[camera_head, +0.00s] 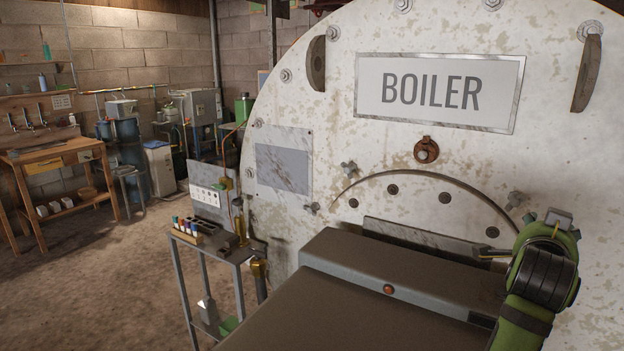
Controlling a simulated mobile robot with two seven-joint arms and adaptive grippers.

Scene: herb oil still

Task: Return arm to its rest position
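My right arm (540,280), green with black ringed joints, comes in at the lower right in front of the boiler (330,120). It is bent, with its upper joint close to the boiler's white, worn front. A small metal and yellowish part (492,254) shows just left of the arm, near the boiler's lower front. I cannot tell whether it belongs to my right gripper. The gripper's fingertips cannot be made out and nothing is seen held. My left arm and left gripper are out of view.
A dark flat-topped form fills the lower middle, close before the boiler. A small metal stand (205,250) with coloured-capped bottles stands left of the boiler. A wooden workbench (50,155) and a white cabinet (160,170) are farther back. The floor at left is clear.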

